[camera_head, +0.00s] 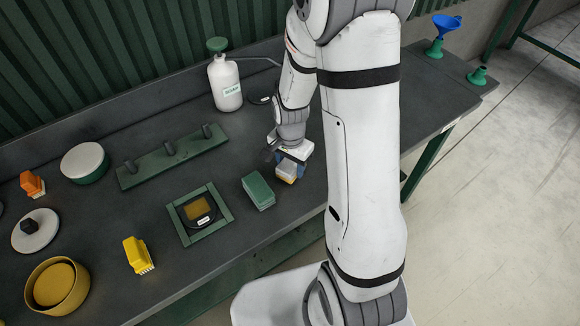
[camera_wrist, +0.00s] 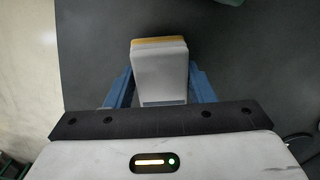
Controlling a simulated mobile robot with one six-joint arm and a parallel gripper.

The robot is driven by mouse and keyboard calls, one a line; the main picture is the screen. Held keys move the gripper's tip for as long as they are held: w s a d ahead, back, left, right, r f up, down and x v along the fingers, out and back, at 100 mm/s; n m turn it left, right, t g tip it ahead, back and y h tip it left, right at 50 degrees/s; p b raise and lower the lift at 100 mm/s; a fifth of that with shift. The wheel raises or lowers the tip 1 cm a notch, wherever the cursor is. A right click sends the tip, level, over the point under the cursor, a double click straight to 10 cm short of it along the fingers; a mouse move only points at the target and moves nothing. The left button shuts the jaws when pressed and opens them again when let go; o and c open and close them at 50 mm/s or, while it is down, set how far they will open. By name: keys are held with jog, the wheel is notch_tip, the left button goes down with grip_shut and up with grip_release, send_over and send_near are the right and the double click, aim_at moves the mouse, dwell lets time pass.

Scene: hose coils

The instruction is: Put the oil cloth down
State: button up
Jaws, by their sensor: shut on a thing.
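My gripper (camera_head: 287,164) is low over the dark workbench, in front of the soap bottle. Its blue fingers are shut on a pale grey, block-shaped thing with a yellow layer, which I take to be the oil cloth (camera_head: 286,174). In the wrist view the oil cloth (camera_wrist: 160,72) sits between the two fingers (camera_wrist: 160,90), with its yellow edge at the far end. Whether its underside touches the bench cannot be told.
A green folded stack (camera_head: 258,190) lies just left of the gripper. Further left are a green square frame with a round dish (camera_head: 221,226), a green pegged rack (camera_head: 171,160) and a yellow brush (camera_head: 138,255). The white soap bottle (camera_head: 225,84) stands behind.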

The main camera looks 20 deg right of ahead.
jog(key=shift+f, duration=0.6)
jog(key=shift+f, duration=0.1)
jog(key=shift+f, duration=0.2)
jog(key=o, duration=0.9)
jog(key=shift+r, duration=0.15)
jog(key=shift+o, duration=0.2)
